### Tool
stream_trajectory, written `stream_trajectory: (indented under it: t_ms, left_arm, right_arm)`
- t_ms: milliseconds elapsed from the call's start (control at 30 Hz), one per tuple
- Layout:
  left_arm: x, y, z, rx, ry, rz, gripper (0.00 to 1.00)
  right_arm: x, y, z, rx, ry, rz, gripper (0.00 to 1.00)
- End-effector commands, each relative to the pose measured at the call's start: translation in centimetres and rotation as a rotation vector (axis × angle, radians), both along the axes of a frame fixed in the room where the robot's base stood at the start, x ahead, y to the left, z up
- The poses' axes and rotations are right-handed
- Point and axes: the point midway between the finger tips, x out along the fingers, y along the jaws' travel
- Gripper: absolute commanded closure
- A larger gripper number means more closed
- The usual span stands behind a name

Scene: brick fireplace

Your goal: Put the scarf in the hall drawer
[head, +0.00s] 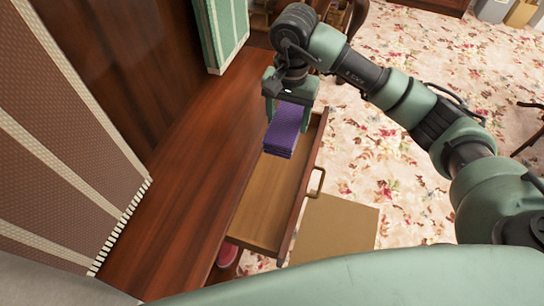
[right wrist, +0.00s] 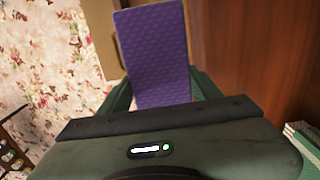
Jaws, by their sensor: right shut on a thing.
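The folded purple scarf (head: 283,128) hangs from my right gripper (head: 288,98), whose jaws are shut on its upper end. It also shows in the right wrist view (right wrist: 157,55), stretching away from the gripper (right wrist: 160,108). The hall drawer (head: 262,205) is pulled open, with a light wooden bottom and a handle on its front at the right. The scarf is over the far part of the drawer; I cannot tell whether its lower end touches the bottom. The visible near part of the drawer is empty. My left gripper is not in view.
The dark wooden cabinet top (head: 190,190) lies left of the drawer. A brown patterned fringed cloth (head: 60,130) and a green striped one (head: 227,35) are at its left and far end. A cardboard-coloured panel (head: 338,232) lies beside the drawer on the floral carpet (head: 410,190).

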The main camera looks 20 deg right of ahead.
Motion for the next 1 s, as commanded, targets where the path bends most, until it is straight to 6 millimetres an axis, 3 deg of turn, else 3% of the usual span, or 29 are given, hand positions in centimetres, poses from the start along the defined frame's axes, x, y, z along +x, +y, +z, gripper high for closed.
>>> stream_trajectory:
  t_ms: [400,1000]
  left_arm:
    - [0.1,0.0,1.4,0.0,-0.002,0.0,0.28]
    - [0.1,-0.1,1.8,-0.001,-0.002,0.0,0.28]
  right_arm:
    - [-0.3,0.0,-11.0,0.0,0.007,-0.002,0.79]
    - [-0.1,0.0,-18.3,0.001,0.001,0.0,0.79]
